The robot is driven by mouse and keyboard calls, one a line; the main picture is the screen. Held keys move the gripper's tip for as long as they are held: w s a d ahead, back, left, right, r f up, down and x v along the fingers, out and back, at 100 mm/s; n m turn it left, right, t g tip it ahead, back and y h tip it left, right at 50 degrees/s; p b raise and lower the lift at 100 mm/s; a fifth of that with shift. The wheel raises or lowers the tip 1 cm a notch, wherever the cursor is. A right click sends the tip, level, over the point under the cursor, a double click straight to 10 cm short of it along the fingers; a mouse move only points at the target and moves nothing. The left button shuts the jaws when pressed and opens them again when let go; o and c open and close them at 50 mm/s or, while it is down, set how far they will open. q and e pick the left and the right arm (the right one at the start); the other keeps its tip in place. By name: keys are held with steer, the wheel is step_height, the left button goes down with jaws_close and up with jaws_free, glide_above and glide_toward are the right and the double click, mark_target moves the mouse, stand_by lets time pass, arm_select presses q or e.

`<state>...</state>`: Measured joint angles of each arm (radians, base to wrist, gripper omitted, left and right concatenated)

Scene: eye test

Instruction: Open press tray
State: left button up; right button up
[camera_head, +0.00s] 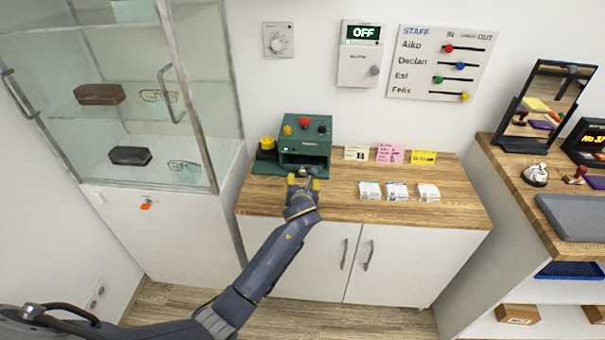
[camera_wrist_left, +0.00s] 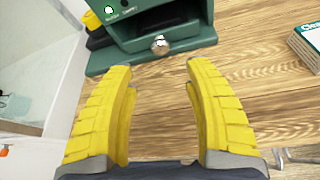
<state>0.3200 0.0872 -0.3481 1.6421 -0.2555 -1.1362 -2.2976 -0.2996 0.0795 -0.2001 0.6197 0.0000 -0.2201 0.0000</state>
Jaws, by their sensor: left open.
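The green press (camera_head: 305,146) stands at the back left of the wooden counter, with yellow, red and black knobs on its top. Its front has a dark recess, and a small round metal knob sits at the base there, seen in the left wrist view as the tray knob (camera_wrist_left: 160,44). How far the tray is in or out I cannot tell. My left gripper (camera_head: 303,181) is in front of the press. In the left wrist view the left gripper's yellow fingers (camera_wrist_left: 159,76) are apart and empty, with the knob just beyond the tips. My right gripper is not in view.
A yellow-topped item (camera_head: 267,143) stands left of the press. Three card stacks (camera_head: 397,192) and small note signs (camera_head: 390,154) are to the right. A glass cabinet (camera_head: 205,110) stands left. The counter's front right (camera_head: 430,212) is clear.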

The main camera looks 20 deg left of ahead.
mark_target(302, 173)
arm_select(q)
steer(key=x, duration=1)
steer(key=shift+w+f, duration=0.1)
steer(key=shift+w, duration=0.15)
jaws_close()
stand_by(0.4)
